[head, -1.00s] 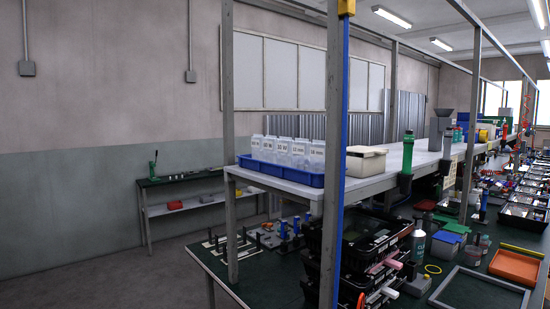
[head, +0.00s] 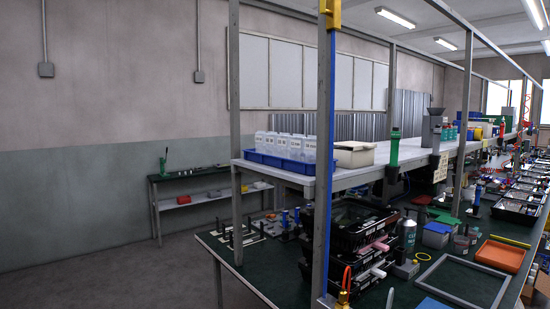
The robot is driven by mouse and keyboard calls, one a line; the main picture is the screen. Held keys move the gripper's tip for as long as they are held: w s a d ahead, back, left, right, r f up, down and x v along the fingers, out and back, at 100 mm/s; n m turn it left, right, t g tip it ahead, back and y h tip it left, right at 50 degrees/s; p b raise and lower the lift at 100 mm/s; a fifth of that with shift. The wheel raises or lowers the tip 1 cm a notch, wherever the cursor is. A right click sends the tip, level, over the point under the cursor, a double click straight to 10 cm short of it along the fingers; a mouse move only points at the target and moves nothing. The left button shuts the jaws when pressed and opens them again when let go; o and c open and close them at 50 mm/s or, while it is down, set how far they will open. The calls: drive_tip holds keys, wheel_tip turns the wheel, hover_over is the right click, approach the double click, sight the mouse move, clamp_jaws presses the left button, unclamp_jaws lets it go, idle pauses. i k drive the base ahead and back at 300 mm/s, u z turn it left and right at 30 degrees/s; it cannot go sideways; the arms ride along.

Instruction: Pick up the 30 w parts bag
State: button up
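Several pale translucent parts bags (head: 283,146) stand upright in a row in a blue tray (head: 276,165). The tray sits on the near end of the raised shelf above the green bench. Each bag has a small dark printed label near its top. The labels are too small to read surely, so I cannot tell which bag is the 30 W one. The lower parts of the bags are hidden by the tray's front wall. My gripper is not in view.
An upright post with a blue strip (head: 328,150) stands just right of the tray. A cream box (head: 354,154) sits beside the tray on the shelf (head: 340,178). The floor (head: 150,280) at left is clear.

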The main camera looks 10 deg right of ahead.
sight(284, 140)
drive_tip(key=u, duration=1)
drive_tip(key=i, duration=1.55)
drive_tip(key=z, duration=0.75)
drive_tip(key=i, duration=0.8)
drive_tip(key=z, duration=0.9)
